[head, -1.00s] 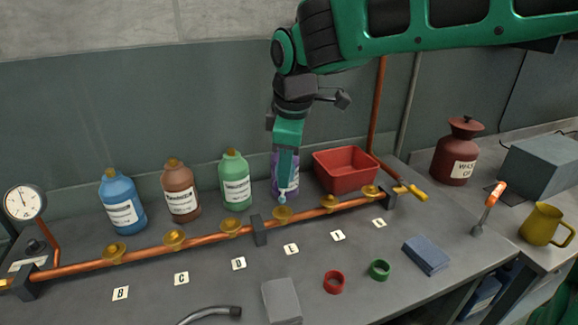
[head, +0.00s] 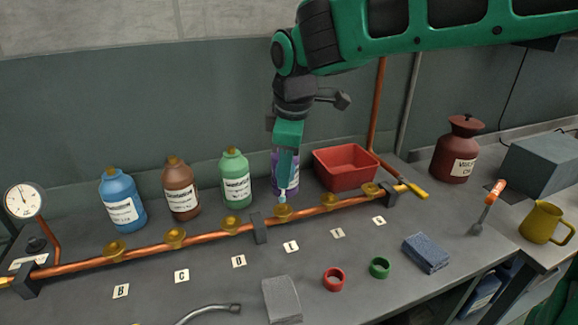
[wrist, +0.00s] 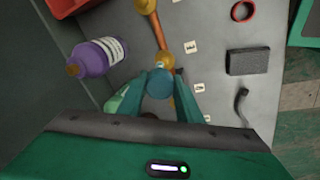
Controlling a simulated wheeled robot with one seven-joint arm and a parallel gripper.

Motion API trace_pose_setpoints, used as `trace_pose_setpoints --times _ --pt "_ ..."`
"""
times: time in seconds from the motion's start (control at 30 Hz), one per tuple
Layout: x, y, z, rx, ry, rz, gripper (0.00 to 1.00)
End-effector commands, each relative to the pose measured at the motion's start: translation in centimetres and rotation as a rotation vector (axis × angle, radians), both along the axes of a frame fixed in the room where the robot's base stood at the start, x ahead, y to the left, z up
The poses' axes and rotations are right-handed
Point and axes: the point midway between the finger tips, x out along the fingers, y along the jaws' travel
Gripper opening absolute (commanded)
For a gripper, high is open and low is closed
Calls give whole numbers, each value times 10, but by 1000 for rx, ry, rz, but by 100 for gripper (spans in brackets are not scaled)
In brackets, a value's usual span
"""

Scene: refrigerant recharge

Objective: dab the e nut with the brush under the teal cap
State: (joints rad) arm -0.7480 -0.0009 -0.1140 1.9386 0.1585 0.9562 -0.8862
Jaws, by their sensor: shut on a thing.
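My gripper (head: 284,183) is shut on the teal cap (wrist: 159,83), which points down over the copper pipe. A pale tip shows below the fingers in the head view, just above or touching the brass e nut (head: 282,212); I cannot tell which. The e nut also shows in the wrist view (wrist: 165,60), partly hidden by the cap. Its small label (head: 291,246) lies in front of the pipe. The brush bristles are hidden in the wrist view. The purple bottle (wrist: 99,57) stands behind the pipe, with a brass-coloured neck and no teal cap on it.
Blue (head: 122,201), brown (head: 181,190) and green (head: 235,180) bottles stand left behind the pipe (head: 200,236). A red bin (head: 345,168) is behind right. Red (head: 334,279) and green (head: 379,268) rings, a blue sponge (head: 426,253) and a grey block (head: 282,300) lie in front.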

Motion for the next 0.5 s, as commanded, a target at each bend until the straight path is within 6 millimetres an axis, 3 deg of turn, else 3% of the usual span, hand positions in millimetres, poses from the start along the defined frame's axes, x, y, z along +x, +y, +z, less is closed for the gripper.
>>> trace_pose_setpoints --times 0.5 --pt "0 0 -5 1 -1 0 17"
